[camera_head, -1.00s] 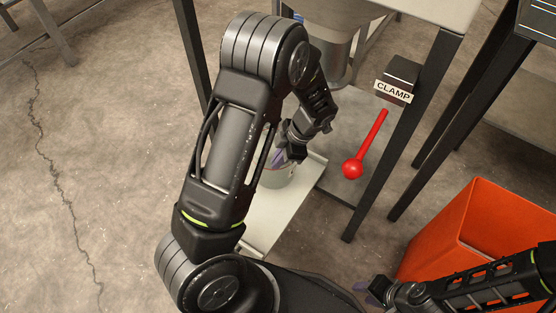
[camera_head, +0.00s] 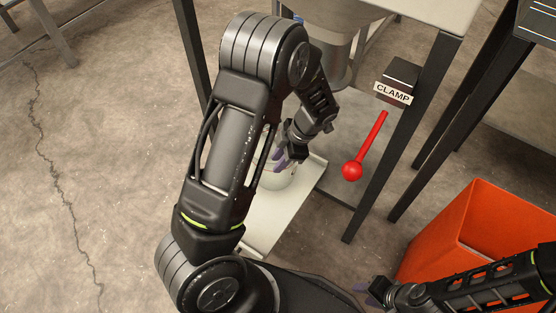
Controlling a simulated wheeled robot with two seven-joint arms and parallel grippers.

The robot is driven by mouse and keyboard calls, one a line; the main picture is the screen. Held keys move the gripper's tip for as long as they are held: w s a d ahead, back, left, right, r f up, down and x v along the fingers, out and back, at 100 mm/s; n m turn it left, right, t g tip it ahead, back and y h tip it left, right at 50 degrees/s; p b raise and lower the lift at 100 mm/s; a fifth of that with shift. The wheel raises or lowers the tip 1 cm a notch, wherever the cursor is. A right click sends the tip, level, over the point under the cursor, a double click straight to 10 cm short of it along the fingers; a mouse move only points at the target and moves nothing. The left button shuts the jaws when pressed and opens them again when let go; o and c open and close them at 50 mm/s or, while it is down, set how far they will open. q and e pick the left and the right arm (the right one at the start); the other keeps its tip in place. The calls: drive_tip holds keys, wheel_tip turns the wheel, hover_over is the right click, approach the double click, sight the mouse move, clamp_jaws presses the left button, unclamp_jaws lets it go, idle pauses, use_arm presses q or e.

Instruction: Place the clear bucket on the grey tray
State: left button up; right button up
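The clear bucket (camera_head: 279,180) stands on the grey tray (camera_head: 268,222), under my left gripper, and is partly hidden by my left arm. My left gripper (camera_head: 283,161) points down at the bucket's rim. Its purple fingers look spread apart, with the bucket just below and around them. The tray's pale surface and raised edge show to the right of my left forearm. My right gripper (camera_head: 368,292) is at the bottom edge, away from the bucket, with its purple fingertips apart and nothing seen between them.
A red ball-ended lever (camera_head: 366,148) stands right of the tray, near a dark box labelled CLAMP (camera_head: 396,85). A metal hopper (camera_head: 340,45) is above, within a dark-legged frame. An orange bin (camera_head: 478,225) stands at the right. The floor at left is clear.

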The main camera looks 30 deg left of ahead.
use_arm(q)
drive_tip(key=p+v, duration=0.2)
drive_tip(key=v, duration=0.9)
drive_tip(key=shift+r, duration=0.2)
drive_tip(key=s+d+f+m+h, duration=0.3)
drive_tip(key=s+d+f+m, duration=0.1)
drive_tip(key=d+f+m, duration=0.3)
drive_tip(key=s+d+f+m+h, duration=0.2)
drive_tip(key=s+d+f+m, duration=0.3)
drive_tip(key=f, duration=0.5)
drive_tip(key=s+d+f+m+t+h, duration=0.3)
drive_tip(key=s+d+m, duration=0.5)
drive_tip(key=m, duration=0.4)
drive_tip(key=shift+s+f+m, duration=0.3)
drive_tip(key=shift+s+f, duration=0.05)
drive_tip(key=shift+s, duration=0.1)
drive_tip(key=shift+d, duration=0.15)
